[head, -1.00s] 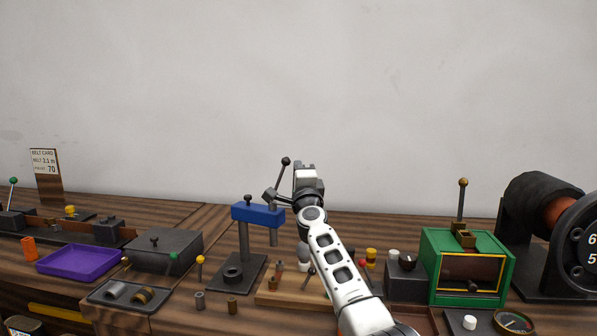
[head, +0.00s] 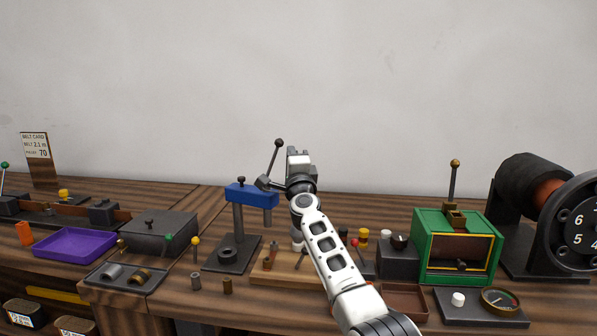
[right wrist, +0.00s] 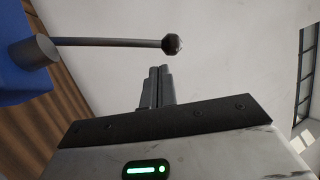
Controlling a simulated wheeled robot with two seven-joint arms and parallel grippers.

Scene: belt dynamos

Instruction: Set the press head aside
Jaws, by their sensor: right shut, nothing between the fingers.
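The press stands left of centre in the head view, with a blue press head (head: 252,195) on an upright post above a dark base (head: 232,253). A lever (head: 272,160) with a dark ball knob rises from the head's right end. My right gripper (head: 296,153) is just right of the lever, shut and empty. In the right wrist view its closed fingers (right wrist: 157,85) are apart from the lever's ball knob (right wrist: 172,43), and the blue head (right wrist: 15,85) shows at the left edge. My right arm hides part of the bench. My left gripper is not in view.
A wooden board (head: 285,278) with small parts lies under my right arm. A green box (head: 425,250) and a large dark wheel (head: 580,235) stand at right. A purple tray (head: 75,244) and a dark block (head: 158,232) are at left. The space above the bench is clear.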

